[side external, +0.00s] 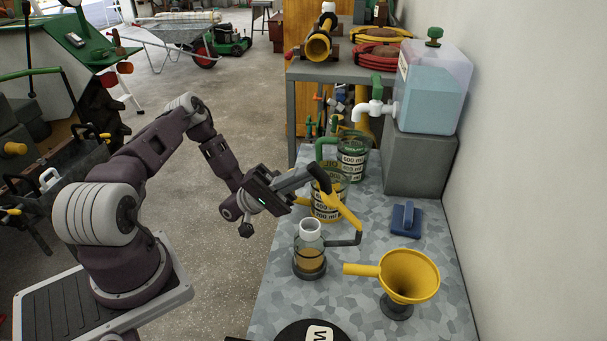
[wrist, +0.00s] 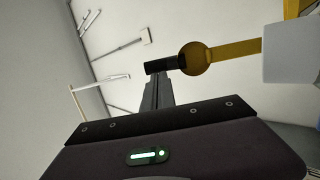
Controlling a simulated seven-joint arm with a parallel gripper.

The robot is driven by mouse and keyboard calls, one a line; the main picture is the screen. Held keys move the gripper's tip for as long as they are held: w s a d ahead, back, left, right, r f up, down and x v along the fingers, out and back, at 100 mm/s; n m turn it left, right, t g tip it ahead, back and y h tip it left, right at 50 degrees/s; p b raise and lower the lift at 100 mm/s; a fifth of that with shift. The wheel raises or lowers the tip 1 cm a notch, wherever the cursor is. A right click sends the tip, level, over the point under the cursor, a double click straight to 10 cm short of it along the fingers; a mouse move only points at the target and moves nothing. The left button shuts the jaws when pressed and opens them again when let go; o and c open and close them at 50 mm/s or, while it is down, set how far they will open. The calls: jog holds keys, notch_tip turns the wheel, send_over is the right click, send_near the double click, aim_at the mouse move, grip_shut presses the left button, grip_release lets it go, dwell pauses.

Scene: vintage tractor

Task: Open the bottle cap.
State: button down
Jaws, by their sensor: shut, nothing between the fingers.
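A small clear bottle (side external: 309,262) with amber liquid stands upright on the bench, with a white neck or collar (side external: 310,230) at its top. A dark bracket (side external: 345,239) runs from it to the right. A yellow lever-like piece (side external: 345,209) rises above the bracket, tilted toward my gripper. In the wrist view a yellow disc on a flat strap (wrist: 225,52) lies right beside my fingertips; it looks like the same piece. My gripper (side external: 319,177) is shut and empty, above and behind the bottle; its dark fingertips also show in the wrist view (wrist: 164,65). Contact with the disc is unclear.
A yellow funnel (side external: 408,276) stands right of the bottle. A blue block with a handle (side external: 405,221) lies near the wall. A tank of blue liquid (side external: 432,88) stands on a grey block at the back.

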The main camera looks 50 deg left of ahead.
jog(key=shift+w+d+r+y, duration=0.3)
jog(key=shift+d+r+y, duration=0.05)
jog(key=shift+r+y, duration=0.25)
jog(key=w+d+r+n+g+y, duration=0.2)
jog(key=w+d+r+y, duration=0.2)
jog(key=w+d+y, duration=0.2)
jog(key=shift+w+d+g, duration=0.3)
jog(key=shift+w+d, duration=0.2)
dwell(0.4)
